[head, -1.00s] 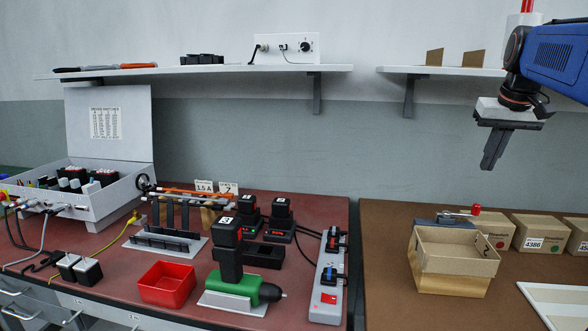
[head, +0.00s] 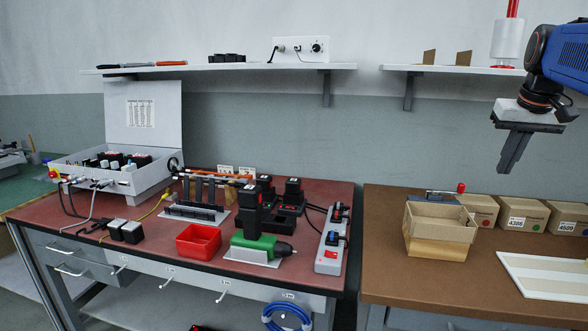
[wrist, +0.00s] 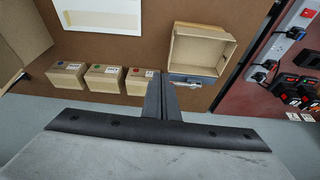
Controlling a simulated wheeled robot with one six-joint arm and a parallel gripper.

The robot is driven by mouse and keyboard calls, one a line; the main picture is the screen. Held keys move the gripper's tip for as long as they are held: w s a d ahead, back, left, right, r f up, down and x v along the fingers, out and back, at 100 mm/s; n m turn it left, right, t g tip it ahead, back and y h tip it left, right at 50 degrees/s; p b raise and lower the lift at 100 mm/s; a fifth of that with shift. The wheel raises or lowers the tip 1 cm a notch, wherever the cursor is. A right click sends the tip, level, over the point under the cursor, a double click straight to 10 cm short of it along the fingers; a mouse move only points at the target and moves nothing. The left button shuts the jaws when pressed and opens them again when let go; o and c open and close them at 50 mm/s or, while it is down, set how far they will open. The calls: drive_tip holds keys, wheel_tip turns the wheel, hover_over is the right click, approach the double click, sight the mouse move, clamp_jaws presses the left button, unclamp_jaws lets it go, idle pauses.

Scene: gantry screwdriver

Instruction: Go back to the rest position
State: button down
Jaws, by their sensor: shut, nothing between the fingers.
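My gripper (head: 512,150) hangs at the upper right of the head view, fingers pointing down and pressed together, with nothing between them. It is in the air above the brown table, apart from everything on it. In the wrist view the shut fingers (wrist: 161,97) stand out in front of an open cardboard box and a row of closed boxes. A green screwdriver (head: 262,249) with a black battery sits on a grey stand on the red bench to the left, well away from my gripper.
An open cardboard box (head: 440,229) and several small labelled boxes (head: 523,216) stand on the brown table (head: 385,281). A red bin (head: 199,241) and a power strip (head: 331,253) lie on the red bench. Wall shelves (head: 452,69) run behind. A gap separates the two tables.

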drive_tip(key=s+a+f+n, duration=0.1)
drive_tip(key=s+a+f, duration=0.35)
drive_tip(key=a, duration=0.25)
drive_tip(key=s+a+f+n, duration=0.1)
drive_tip(key=s+a+f, duration=0.3)
drive_tip(key=a+f, duration=0.2)
drive_tip(key=s+a+f+n, duration=0.1)
drive_tip(key=s+a+f, duration=0.3)
drive_tip(key=s+f, duration=0.2)
drive_tip(key=s+a+f+t+y, duration=0.1)
drive_tip(key=s+a+f, duration=0.4)
drive_tip(key=f, duration=0.5)
drive_tip(key=shift+s+a+f+n, duration=0.15)
drive_tip(key=shift+s+f+n, duration=0.25)
drive_tip(key=shift+s, duration=0.45)
